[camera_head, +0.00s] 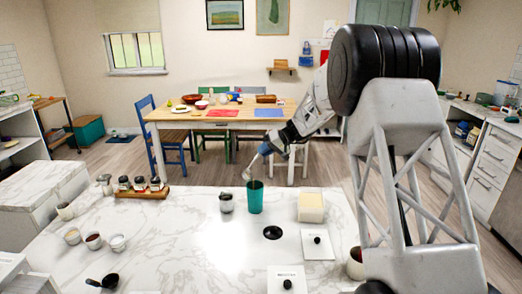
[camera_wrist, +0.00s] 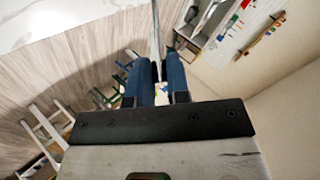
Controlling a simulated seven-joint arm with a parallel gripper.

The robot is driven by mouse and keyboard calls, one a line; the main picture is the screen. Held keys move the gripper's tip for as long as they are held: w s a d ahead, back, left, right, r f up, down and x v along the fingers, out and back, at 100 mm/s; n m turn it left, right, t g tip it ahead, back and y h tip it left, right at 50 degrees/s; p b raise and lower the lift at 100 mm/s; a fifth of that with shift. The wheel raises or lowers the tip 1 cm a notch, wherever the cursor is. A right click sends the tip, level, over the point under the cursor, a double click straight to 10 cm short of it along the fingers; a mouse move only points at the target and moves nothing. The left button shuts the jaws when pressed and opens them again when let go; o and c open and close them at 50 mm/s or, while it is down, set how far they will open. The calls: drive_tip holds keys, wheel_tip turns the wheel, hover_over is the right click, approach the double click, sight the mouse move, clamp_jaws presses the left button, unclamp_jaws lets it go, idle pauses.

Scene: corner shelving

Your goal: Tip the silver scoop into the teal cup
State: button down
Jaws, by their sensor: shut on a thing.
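The teal cup (camera_head: 255,198) stands upright on the white marble counter (camera_head: 200,262) in the head view. My gripper (camera_head: 266,150) is above the cup and slightly right, with its fingers pointing down and left. It is shut on the silver scoop (camera_head: 247,174), whose lower end hangs tilted just above the cup's left rim. In the wrist view my blue fingers (camera_wrist: 159,82) close on the scoop's thin silver handle (camera_wrist: 155,35). The scoop's contents and the inside of the cup cannot be made out.
A grey metal cup (camera_head: 226,203) stands just left of the teal cup. A pale yellow block-shaped container (camera_head: 311,207) stands to its right. A black round item (camera_head: 273,232) lies in front. A spice rack (camera_head: 143,193) and small bowls (camera_head: 118,242) are on the left. The counter's front middle is clear.

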drive_tip(key=d+f+y, duration=0.6)
drive_tip(key=f+y, duration=0.1)
drive_tip(key=y, duration=0.2)
drive_tip(key=shift+s+d+f+t, duration=0.15)
drive_tip(key=shift+s+t, duration=0.15)
drive_tip(key=shift+t, duration=0.1)
idle(0.9)
idle(0.7)
